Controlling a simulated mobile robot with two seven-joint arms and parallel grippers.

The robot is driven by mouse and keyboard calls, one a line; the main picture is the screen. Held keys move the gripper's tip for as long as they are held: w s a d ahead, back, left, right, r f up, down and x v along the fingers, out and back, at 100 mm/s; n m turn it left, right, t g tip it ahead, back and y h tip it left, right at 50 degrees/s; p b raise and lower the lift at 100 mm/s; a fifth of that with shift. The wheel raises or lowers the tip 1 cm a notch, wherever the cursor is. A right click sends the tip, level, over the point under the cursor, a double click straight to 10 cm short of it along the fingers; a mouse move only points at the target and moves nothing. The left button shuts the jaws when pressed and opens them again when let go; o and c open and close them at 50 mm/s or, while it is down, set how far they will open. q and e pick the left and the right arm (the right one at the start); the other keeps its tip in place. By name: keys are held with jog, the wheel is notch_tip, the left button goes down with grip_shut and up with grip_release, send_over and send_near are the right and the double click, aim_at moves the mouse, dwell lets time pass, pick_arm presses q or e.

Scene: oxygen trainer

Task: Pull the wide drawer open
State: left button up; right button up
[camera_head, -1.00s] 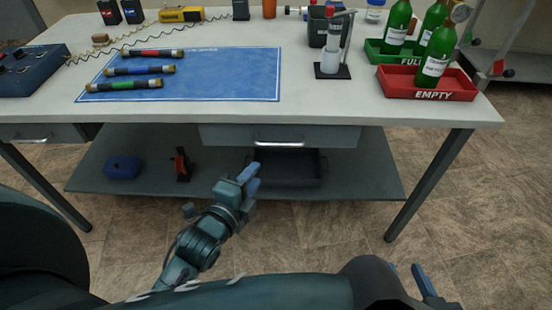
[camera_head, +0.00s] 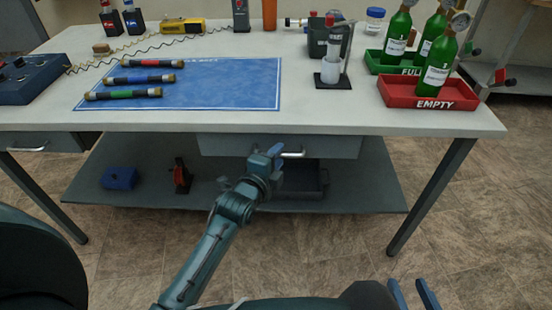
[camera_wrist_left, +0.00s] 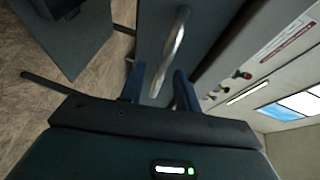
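The wide drawer (camera_head: 335,147) is a grey front under the middle of the table, and it looks shut. Its silver bar handle (camera_head: 294,155) also shows in the left wrist view (camera_wrist_left: 175,42). My left gripper (camera_head: 277,157) is at the left part of the handle. In the left wrist view my left gripper (camera_wrist_left: 159,88) has its fingers apart, with the near end of the handle between them and gaps visible at both sides. My right gripper (camera_head: 413,292) is low at the right, away from the table, its fingers apart and empty.
A narrower drawer (camera_head: 40,143) is at the left. The lower shelf (camera_head: 230,193) holds a blue box (camera_head: 119,178), a red-and-black item (camera_head: 181,176) and a dark tray (camera_head: 300,190). The tabletop carries a blue mat (camera_head: 220,85), a red tray (camera_head: 440,102) and bottles. Floor before the table is clear.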

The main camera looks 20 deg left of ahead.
pick_arm(q)
jog(key=shift+c, duration=0.3)
grip_shut()
jog(key=shift+s, duration=0.1)
